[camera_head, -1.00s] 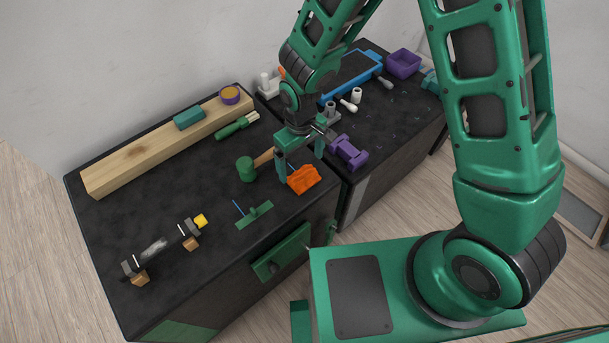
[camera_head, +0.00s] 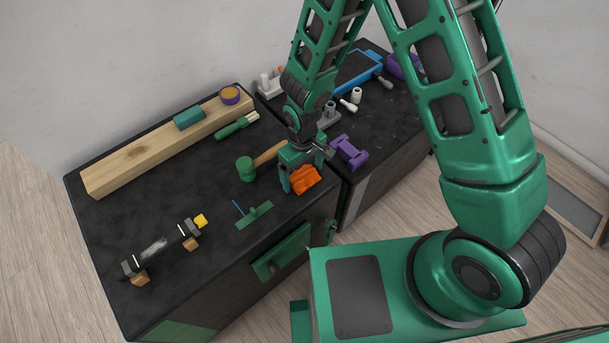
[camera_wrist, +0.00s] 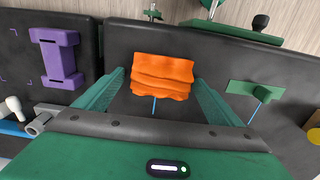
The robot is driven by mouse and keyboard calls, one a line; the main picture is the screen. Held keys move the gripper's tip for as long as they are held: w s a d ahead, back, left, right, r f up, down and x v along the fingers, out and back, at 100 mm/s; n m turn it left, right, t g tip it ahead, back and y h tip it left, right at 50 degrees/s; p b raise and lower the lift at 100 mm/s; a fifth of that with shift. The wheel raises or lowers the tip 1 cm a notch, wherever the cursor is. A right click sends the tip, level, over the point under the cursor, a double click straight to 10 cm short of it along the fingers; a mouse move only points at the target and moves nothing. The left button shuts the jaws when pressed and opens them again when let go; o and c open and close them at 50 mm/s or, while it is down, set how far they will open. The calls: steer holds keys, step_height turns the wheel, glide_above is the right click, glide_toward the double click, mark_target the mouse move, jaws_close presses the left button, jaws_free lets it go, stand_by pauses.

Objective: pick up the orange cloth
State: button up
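The orange cloth (camera_head: 305,180) lies folded in a small pile on the black tabletop, near the table's front edge. In the wrist view the cloth (camera_wrist: 163,76) sits between the two green fingers, a little beyond the middle of the gap, with clear space on both sides. My gripper (camera_head: 302,185) is open and comes down over the cloth from above. In the wrist view my gripper (camera_wrist: 163,75) has its fingers wide apart and does not visibly pinch the cloth.
A green-headed mallet (camera_head: 246,168) lies left of the gripper, a purple part (camera_head: 349,152) right of it. A green tool with a thin blue rod (camera_head: 255,215) lies in front to the left. A wooden beam (camera_head: 140,157) runs along the back. The table's left middle is clear.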

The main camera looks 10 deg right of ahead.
mark_target(302, 172)
steer(key=c, duration=0.9)
steer(key=shift+r, duration=0.1)
steer(key=shift+r, duration=0.4)
step_height(302, 172, up, 3)
steer(key=shift+r, duration=0.15)
steer(key=w+a+r, duration=0.2)
steer(key=a, duration=0.1)
steer(key=w+a+r, duration=0.2)
steer(key=w+a, duration=0.1)
steer(key=w+a+r, duration=0.2)
steer(key=a, duration=0.1)
steer(key=shift+w+r, duration=0.25)
steer(key=shift+r, duration=0.1)
